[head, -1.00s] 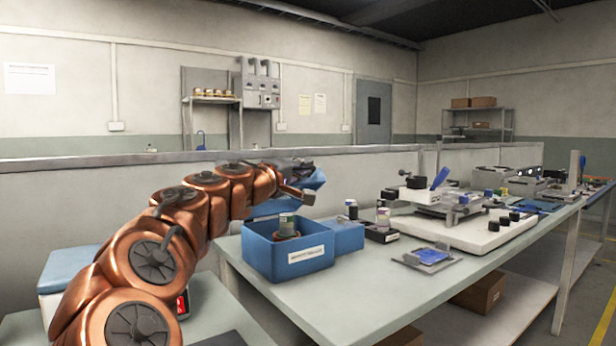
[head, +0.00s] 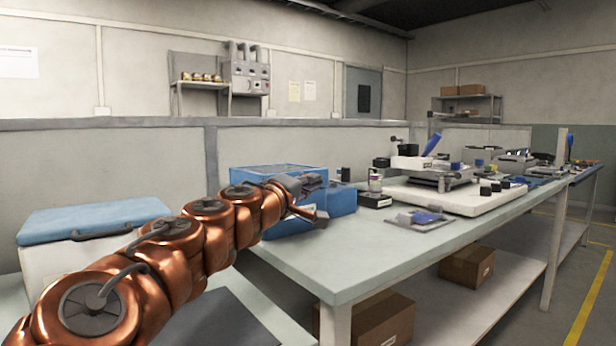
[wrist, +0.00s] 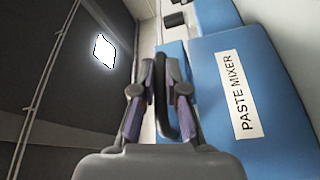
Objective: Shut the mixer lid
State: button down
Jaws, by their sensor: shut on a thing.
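The blue paste mixer (head: 285,222) stands on the bench, partly hidden behind my arm. The inside of the mixer is not visible. My gripper (head: 312,212) is at the mixer's front right in the head view. In the wrist view my gripper (wrist: 160,105) is shut on a dark curved handle (wrist: 160,88). The blue face with the PASTE MIXER label (wrist: 238,95) is right of the fingers.
A cooler with a blue lid (head: 92,215) is at the left. The bench front (head: 350,260) is clear.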

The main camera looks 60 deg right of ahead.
jog(key=shift+f, duration=0.55)
jog(key=c, duration=1.5)
grip_release()
jog(key=shift+w+a, duration=0.15)
jog(key=shift+a, duration=0.65)
jog(key=shift+w+a+f, duration=0.15)
jog(key=shift+a, duration=1.55)
jog(key=shift+w+a+f, duration=0.15)
jog(key=shift+a+f, duration=0.05)
jog(key=shift+a, duration=1.55)
jog(key=shift+w+a+f, duration=0.15)
jog(key=shift+a, duration=1.55)
